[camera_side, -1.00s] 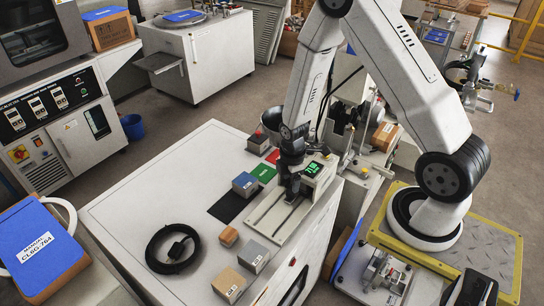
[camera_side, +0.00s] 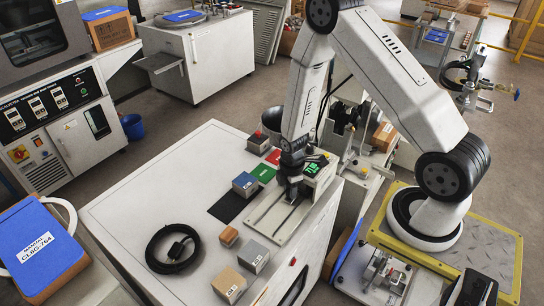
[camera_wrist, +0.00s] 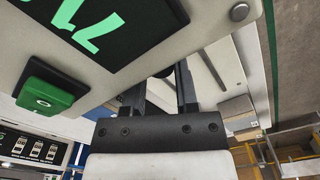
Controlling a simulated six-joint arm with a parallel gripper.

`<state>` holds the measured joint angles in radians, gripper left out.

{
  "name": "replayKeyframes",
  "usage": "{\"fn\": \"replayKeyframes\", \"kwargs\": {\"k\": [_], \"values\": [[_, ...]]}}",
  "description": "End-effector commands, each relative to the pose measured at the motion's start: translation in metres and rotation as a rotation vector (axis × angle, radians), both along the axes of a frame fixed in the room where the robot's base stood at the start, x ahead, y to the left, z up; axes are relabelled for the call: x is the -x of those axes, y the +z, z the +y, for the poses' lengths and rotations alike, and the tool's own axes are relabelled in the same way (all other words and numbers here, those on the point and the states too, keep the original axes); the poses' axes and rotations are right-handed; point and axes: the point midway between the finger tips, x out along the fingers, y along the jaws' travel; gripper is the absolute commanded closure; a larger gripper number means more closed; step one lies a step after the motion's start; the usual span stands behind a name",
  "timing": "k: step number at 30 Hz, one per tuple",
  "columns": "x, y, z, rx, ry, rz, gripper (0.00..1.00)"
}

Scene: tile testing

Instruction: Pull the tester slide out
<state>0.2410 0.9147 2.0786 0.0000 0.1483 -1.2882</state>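The tester (camera_side: 318,172) is a pale box with a lit green display, standing on the right part of the white bench top. Its slide, with a rail plate (camera_side: 268,222), runs out in front of it toward the lower left. My gripper (camera_side: 292,194) points down at the tester's front, over the slide. In the wrist view, the tester's green digits (camera_wrist: 88,22) and green button (camera_wrist: 48,95) are close, and my gripper's two dark fingers (camera_wrist: 160,88) stand apart beside the tester body. Their tips are partly hidden, and I cannot see whether they hold the slide's handle.
Grey, blue-topped, red-topped and tan blocks stand around the tester, including a grey block (camera_side: 254,257) and a tan block (camera_side: 229,285) in front. Coloured mats (camera_side: 231,206) lie left of the slide. A black cable coil (camera_side: 172,249) lies on the bench.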

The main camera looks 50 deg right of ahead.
Motion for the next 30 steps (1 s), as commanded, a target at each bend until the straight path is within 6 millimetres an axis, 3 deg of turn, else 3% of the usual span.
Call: {"fn": "replayKeyframes", "kwargs": {"k": [1,2,3,14,30], "values": [[0.000,0.000,0.000,0.000,0.000,0.000,0.90],[0.000,0.000,0.000,0.000,0.000,0.000,0.99],[0.000,0.000,0.000,0.000,0.000,0.000,1.00],[0.000,0.000,0.002,0.000,0.000,0.000,1.00],[0.000,0.000,0.020,0.000,0.001,0.000,1.00]]}}
